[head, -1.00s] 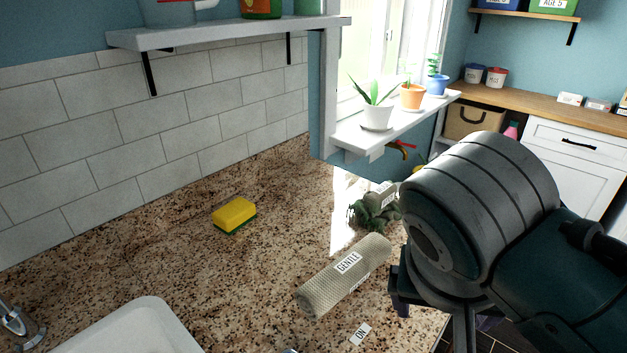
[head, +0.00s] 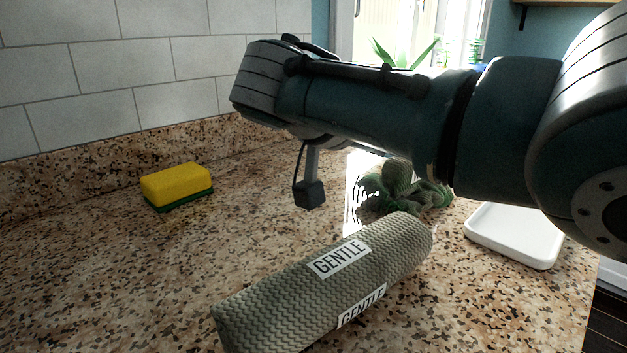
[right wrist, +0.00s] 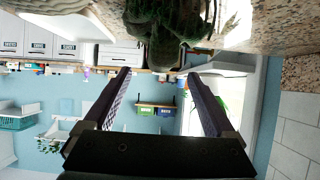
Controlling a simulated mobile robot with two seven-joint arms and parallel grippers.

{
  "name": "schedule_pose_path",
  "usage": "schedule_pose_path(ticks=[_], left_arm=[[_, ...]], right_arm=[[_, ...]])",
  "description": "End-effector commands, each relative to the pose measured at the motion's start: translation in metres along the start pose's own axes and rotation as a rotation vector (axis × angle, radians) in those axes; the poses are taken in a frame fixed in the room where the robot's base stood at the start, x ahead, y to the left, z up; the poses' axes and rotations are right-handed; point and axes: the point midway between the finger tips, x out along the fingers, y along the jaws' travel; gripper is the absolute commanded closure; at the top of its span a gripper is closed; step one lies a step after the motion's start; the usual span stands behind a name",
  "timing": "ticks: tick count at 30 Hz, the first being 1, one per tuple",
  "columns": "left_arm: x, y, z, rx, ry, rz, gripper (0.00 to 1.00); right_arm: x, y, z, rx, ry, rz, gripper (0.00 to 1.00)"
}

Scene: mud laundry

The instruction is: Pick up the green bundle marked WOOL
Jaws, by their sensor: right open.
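A dark green, crumpled bundle (head: 425,195) lies on the granite counter beyond the grey-beige rolled bundle, with a knitted grey-green part on top. My right arm partly covers it in the head view, and no WOOL label can be read on it. The green bundle (right wrist: 155,45) also shows at the top of the right wrist view. My right gripper (right wrist: 158,76) is open and empty, its two fingers pointing toward the bundle, apparently just short of it. Its fingertips are hidden in the head view. My left gripper is not in view.
A grey-beige roll (head: 300,285) labelled GENTLE lies in front of the green bundle. A white tray (head: 515,236) sits at right near the counter edge. A yellow and green sponge (head: 177,186) lies at left. The counter between sponge and roll is clear.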

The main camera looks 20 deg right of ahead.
Motion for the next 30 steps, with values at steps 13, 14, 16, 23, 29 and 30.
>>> schedule_pose_path(ticks=[13, 14, 16, 23, 29, 30], left_arm=[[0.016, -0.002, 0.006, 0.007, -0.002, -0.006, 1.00], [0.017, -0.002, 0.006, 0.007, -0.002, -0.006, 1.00], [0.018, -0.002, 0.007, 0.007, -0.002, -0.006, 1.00], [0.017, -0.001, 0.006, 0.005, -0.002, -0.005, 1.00], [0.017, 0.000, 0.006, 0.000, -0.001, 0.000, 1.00], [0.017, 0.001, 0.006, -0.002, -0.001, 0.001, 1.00]], right_arm=[[0.058, 0.000, -0.004, -0.001, 0.000, 0.001, 0.10], [0.061, 0.000, -0.004, -0.001, -0.001, 0.002, 0.10], [0.065, 0.000, -0.005, -0.001, -0.003, 0.000, 0.10], [0.065, 0.000, -0.006, -0.001, -0.003, -0.001, 0.10], [0.065, 0.000, -0.006, -0.002, -0.003, -0.001, 0.32], [0.065, 0.000, -0.006, -0.002, -0.003, -0.001, 0.37]])
